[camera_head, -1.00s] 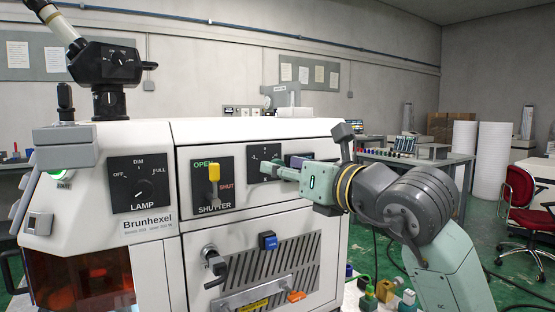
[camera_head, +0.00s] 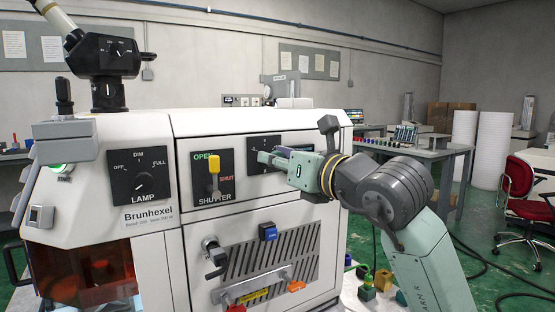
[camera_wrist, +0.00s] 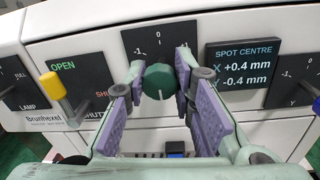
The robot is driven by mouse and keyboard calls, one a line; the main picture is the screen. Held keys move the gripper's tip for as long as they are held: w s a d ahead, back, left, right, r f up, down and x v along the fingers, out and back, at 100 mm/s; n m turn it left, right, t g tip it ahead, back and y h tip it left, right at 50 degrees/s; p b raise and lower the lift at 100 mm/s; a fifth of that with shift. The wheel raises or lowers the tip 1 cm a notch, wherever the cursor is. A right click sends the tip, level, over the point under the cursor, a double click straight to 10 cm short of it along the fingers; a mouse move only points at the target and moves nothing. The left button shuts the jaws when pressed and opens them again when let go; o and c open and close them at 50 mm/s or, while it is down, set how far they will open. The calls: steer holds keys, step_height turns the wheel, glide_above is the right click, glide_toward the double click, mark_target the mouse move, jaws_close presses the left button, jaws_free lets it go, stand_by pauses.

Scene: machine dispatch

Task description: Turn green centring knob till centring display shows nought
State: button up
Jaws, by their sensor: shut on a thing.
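The green centring knob (camera_wrist: 160,82) sits on a black dial plate (camera_wrist: 138,42) marked 0 and -1 on the machine front, in the wrist view. My gripper (camera_wrist: 161,72) has its two purple-padded fingers on either side of the knob and is shut on it. A pale line on the knob points down in the picture. The centring display (camera_wrist: 243,67), headed SPOT CENTRE, reads X +0.4 mm and, on the line below, -0.4 mm. In the head view my gripper (camera_head: 262,157) is at the dial plate and hides the knob.
Left of the dial is the shutter panel with a yellow lever (camera_wrist: 53,86). A second dial plate (camera_wrist: 299,76), marked Y, is right of the display. Below, in the head view, a blue block (camera_head: 268,232) and a handle bar (camera_head: 255,288) stick out from the vented front.

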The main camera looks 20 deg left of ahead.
jaws_close()
steer(key=shift+f+m+b, duration=0.2)
steer(key=shift+m+b, duration=0.6)
steer(key=shift+m, duration=0.3)
steer(key=shift+r+m+b, duration=0.2)
steer(key=shift+m+b, duration=0.35)
steer(key=shift+m, duration=0.85)
steer(key=shift+t, duration=0.3)
steer(key=o, duration=0.7)
jaws_free()
steer(key=shift+o, duration=0.2)
